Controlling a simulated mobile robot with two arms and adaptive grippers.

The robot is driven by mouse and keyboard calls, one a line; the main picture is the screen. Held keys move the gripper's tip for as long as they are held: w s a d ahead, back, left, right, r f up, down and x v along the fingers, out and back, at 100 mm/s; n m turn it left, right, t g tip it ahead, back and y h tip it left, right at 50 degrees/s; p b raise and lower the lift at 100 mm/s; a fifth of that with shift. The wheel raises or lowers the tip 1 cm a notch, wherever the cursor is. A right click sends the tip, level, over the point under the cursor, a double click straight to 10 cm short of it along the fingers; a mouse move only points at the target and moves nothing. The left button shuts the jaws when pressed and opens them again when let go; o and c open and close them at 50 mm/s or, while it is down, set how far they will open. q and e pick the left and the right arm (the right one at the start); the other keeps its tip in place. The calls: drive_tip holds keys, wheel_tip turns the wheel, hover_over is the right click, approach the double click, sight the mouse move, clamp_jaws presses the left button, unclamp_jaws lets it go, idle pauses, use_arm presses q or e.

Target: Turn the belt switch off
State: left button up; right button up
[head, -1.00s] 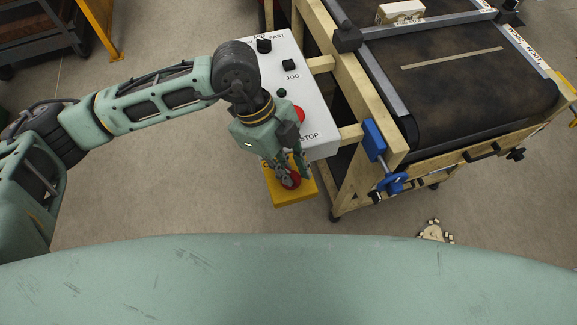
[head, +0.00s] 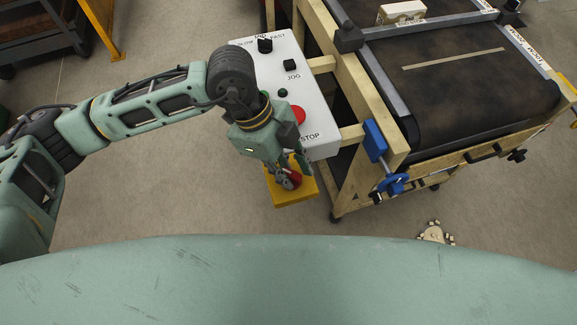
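A yellow box (head: 299,193) with a red knob (head: 295,179) on it sits below the grey-white control panel; I take it to be the belt switch. My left gripper (head: 291,177) points down at the knob, with its fingers beside and partly over it. The fingers hide part of the knob, so I cannot tell whether they are closed on it or which way it is set. The control panel (head: 316,95) has a black speed knob (head: 265,45), a black JOG button (head: 292,65) and a red STOP button (head: 298,115). My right gripper is not in view.
The dark conveyor belt (head: 455,85) in its wooden frame stands to the right, with a blue clamp-like part (head: 375,140) at its near corner. A carton (head: 402,12) is on the belt's far side. Open floor lies left of the panel.

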use_arm(q)
drive_tip(key=shift+o, duration=0.5)
drive_tip(key=shift+w+r, duration=0.1)
drive_tip(key=shift+r, duration=0.05)
drive_tip(key=v, duration=1.1)
drive_tip(key=shift+a+r, duration=0.2)
drive_tip(key=shift+r, duration=0.05)
